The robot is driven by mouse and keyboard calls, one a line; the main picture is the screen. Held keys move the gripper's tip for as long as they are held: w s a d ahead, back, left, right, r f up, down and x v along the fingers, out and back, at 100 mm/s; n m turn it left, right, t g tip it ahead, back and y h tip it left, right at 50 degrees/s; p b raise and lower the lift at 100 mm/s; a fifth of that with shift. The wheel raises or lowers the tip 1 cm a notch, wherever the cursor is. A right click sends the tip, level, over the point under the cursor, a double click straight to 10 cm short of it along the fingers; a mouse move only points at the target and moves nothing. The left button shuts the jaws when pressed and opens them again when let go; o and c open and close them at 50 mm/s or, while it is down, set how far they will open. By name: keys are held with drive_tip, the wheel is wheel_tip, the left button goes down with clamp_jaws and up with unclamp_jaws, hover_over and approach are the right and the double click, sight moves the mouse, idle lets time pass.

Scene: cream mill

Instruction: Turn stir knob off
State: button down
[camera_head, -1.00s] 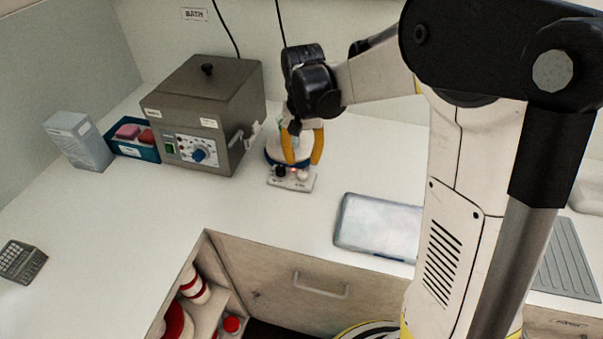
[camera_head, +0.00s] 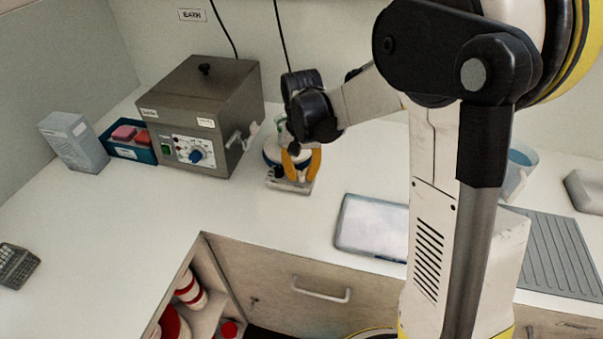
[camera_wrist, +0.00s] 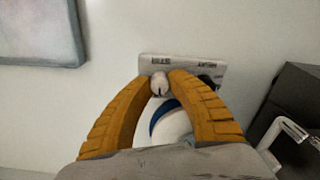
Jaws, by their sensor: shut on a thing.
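A small stirrer (camera_head: 275,185) stands on the counter in front of the back wall, with a white top and a dark blue band. In the wrist view its front panel (camera_wrist: 185,66) carries a white knob (camera_wrist: 160,84) and a black knob (camera_wrist: 207,80); the panel labels are too blurred to read. My gripper (camera_wrist: 161,87) is shut on the white knob, an orange finger on each side.
A grey bath box (camera_head: 205,100) with a blue dial stands left of the stirrer. A flat tablet-like slab (camera_head: 373,228) lies to the right. The counter in front is clear.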

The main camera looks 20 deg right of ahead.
drive_tip(key=shift+n, duration=0.4)
drive_tip(key=n, duration=0.5)
drive_tip(key=shift+p, duration=0.35)
drive_tip(key=n, duration=0.6)
drive_tip(key=shift+n, duration=0.3)
drive_tip(key=n, duration=0.5)
drive_tip(key=shift+n+p, duration=0.3)
drive_tip(key=shift+p, duration=0.05)
drive_tip(key=n, duration=0.5)
drive_tip(key=shift+n, duration=0.4)
drive_tip(key=c, duration=1.5)
unclamp_jaws()
drive_tip(key=shift+r, duration=0.1)
